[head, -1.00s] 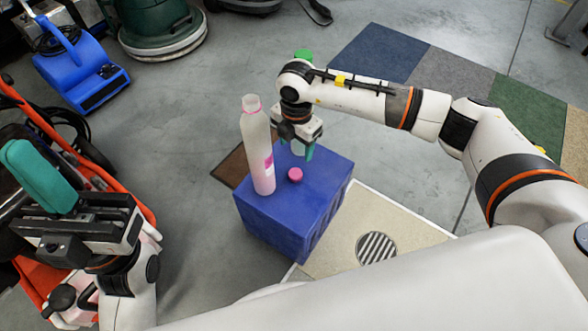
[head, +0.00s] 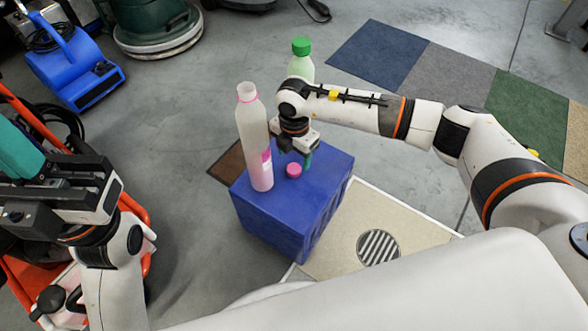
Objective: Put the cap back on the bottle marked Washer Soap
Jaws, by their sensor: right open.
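An uncapped bottle (head: 256,145) with pink liquid, a pink neck ring and a pink label stands upright on the blue crate (head: 290,215). I cannot read its label. A pink cap (head: 294,170) lies on the crate just right of the bottle. A second bottle with a green cap (head: 301,47) stands behind my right arm, its lower part hidden. My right gripper (head: 294,160) is open, pointing down right by the pink cap; the bottle and arm partly hide its fingers. My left gripper (head: 60,185) is at the left edge, away from the crate, its fingertips unclear.
An orange-red cart (head: 140,215) stands at left under my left arm. A blue blower (head: 75,75) and a green floor machine (head: 155,25) are at the back left. Coloured carpet squares (head: 450,80) lie on the floor at right. A beige mat with a striped disc (head: 378,247) lies right of the crate.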

